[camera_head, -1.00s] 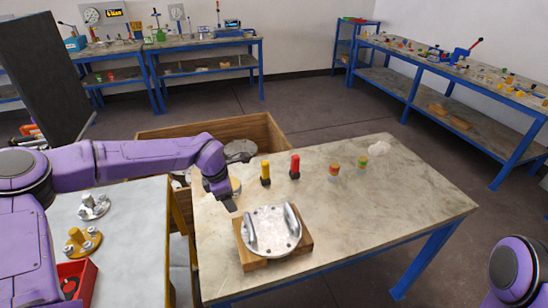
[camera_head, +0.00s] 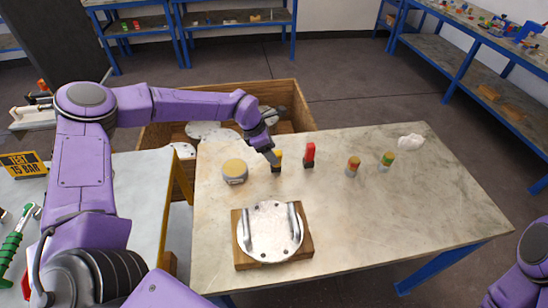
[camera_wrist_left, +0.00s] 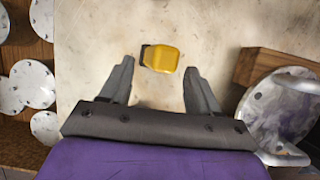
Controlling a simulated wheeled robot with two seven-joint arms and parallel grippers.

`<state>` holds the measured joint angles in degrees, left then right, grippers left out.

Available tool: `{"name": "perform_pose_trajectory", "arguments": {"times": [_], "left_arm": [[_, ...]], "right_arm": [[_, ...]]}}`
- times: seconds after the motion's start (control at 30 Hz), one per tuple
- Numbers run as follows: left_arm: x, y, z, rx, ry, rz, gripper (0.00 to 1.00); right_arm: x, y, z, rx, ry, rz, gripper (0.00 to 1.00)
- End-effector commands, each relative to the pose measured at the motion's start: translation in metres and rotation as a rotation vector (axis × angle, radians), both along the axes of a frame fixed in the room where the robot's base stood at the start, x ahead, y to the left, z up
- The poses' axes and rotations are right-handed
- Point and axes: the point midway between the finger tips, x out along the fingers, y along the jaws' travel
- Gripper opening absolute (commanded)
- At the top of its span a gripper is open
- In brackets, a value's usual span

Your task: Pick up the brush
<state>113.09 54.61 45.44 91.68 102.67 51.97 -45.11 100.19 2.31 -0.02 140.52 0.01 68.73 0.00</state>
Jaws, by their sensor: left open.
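The yellow upright thing with a dark base (camera_head: 277,162) stands on the stone-topped table; a similar red one (camera_head: 309,155) stands to its right. I cannot tell for certain which is the brush. My left gripper (camera_head: 271,155) is at the yellow one and partly covers it. In the left wrist view, the yellow top (camera_wrist_left: 162,58) lies just beyond and between the fingertips of my open left gripper (camera_wrist_left: 158,68), with a gap on both sides. My right gripper is out of view.
A round flanged plate with two handles (camera_head: 269,232) lies on a wooden block (camera_head: 241,262). A tan-topped round tin (camera_head: 235,171), two small banded jars (camera_head: 353,166) (camera_head: 386,161) and a white crumpled cloth (camera_head: 411,142) stand nearby. A wooden crate (camera_head: 298,95) holds metal discs behind. The table's right side is clear.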

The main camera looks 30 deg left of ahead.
Motion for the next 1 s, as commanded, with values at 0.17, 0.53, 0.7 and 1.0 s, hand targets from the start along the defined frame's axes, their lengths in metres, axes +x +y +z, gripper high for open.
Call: {"name": "perform_pose_trajectory", "arguments": {"times": [0.17, 0.53, 0.7, 1.0], "left_arm": [[0.012, -0.011, -0.027, 0.004, 0.007, -0.005, 0.62], [0.014, -0.012, -0.031, 0.001, 0.005, -0.003, 0.19], [0.014, -0.012, -0.03, 0.002, 0.004, -0.004, 0.06], [0.014, -0.012, -0.01, -0.001, 0.001, -0.003, 0.06]], "right_arm": [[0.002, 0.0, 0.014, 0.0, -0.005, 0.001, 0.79], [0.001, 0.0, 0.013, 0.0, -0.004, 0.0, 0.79], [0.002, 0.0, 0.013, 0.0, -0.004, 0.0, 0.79], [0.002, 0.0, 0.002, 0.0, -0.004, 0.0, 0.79]]}}
